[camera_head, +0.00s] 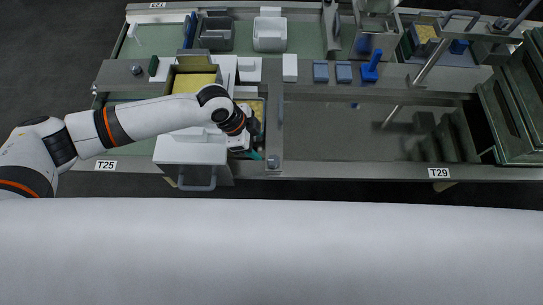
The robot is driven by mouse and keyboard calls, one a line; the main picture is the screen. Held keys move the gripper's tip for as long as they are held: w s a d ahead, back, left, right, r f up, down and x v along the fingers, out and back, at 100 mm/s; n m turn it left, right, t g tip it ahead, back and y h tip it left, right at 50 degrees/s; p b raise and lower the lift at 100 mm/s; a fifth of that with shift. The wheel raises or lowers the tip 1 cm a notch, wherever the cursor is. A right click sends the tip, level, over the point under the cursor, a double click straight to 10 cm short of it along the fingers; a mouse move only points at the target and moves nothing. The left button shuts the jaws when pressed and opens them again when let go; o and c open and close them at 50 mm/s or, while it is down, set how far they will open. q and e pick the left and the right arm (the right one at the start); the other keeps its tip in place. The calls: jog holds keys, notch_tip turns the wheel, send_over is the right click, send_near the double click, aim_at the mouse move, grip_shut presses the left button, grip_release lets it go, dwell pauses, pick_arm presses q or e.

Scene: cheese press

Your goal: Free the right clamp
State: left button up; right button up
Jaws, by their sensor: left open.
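My left gripper (254,143) is open, at the right side of a white box-like unit (190,152) with a grey handle on its front. A small teal part (257,156) shows just below the gripper, close to the fingers. I cannot tell whether this part belongs to the right clamp or whether the fingers touch it. The wrist and forearm hide much of the area around the gripper, so I cannot make out the clamp clearly. My right gripper is not in view.
A mould with a yellow content (193,82) stands behind my forearm. Blue blocks (321,71) and a blue handled tool (370,66) lie behind the sunken basin (350,130). The basin's left part looks clear. Dark green crates (505,110) stand at the far right.

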aim_at(273, 160)
pick_arm(q)
jog(key=x, duration=1.1)
jog(key=shift+d, duration=0.1)
jog(key=shift+s, duration=0.1)
jog(key=shift+c, duration=0.2)
jog(key=c, duration=1)
